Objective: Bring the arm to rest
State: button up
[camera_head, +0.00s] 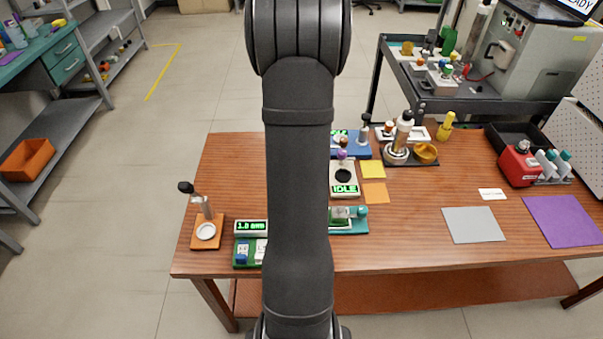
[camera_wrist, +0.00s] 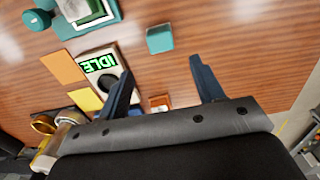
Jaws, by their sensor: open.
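My arm (camera_head: 298,165) rises through the middle of the head view and hides part of the table behind it. The gripper end is not visible there. In the wrist view my gripper (camera_wrist: 160,66) shows two dark blue fingers spread well apart, with nothing held between them. The fingers are over the wooden table (camera_wrist: 235,40). A teal block (camera_wrist: 160,39) lies on the table beyond the fingertips.
On the table are an orange stand (camera_head: 205,232), a green-display scale (camera_head: 250,228), a teal device (camera_head: 352,222), a grey mat (camera_head: 473,226), a purple mat (camera_head: 562,220) and a red holder (camera_head: 519,168). A dark cart (camera_head: 455,100) stands behind. The table's right front is mostly clear.

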jog(key=shift+r, duration=0.2)
jog(key=shift+f, duration=0.1)
notch_tip(320, 180, down, 12)
jog(key=shift+r, duration=1.45)
